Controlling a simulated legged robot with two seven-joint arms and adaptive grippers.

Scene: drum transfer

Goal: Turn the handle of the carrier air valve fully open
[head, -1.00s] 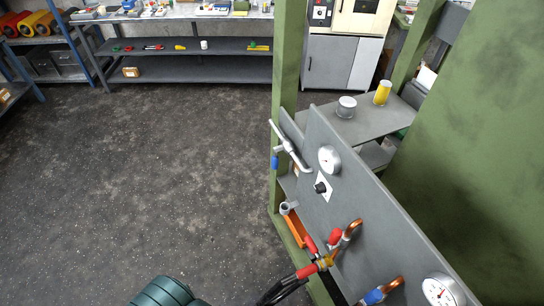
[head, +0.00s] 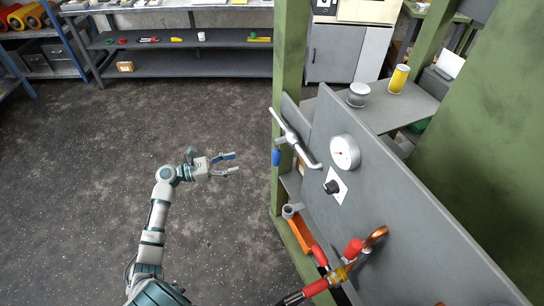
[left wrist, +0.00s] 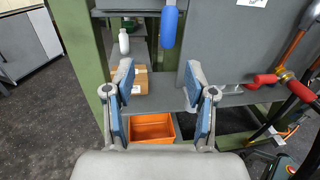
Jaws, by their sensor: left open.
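A grey panel (head: 380,200) carries silver pipework (head: 295,137) at its left end, with a blue handle (head: 276,158) hanging from it. In the left wrist view the blue handle (left wrist: 169,25) hangs at the top, beyond my fingertips. Red grips (head: 353,248) sit at the hose fittings lower on the panel. A red lever (left wrist: 268,78) shows at right in the left wrist view. No readable label shows which is the carrier air valve. My left gripper (head: 235,163) is open and empty, left of the blue handle and apart from it. My right gripper is out of view.
A gauge (head: 344,152) and black knob (head: 332,187) are on the panel. A green post (head: 287,70) stands beside the pipework. An orange bin (left wrist: 150,128) and cardboard box (left wrist: 135,82) sit below the blue handle. The floor (head: 120,140) at left is open.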

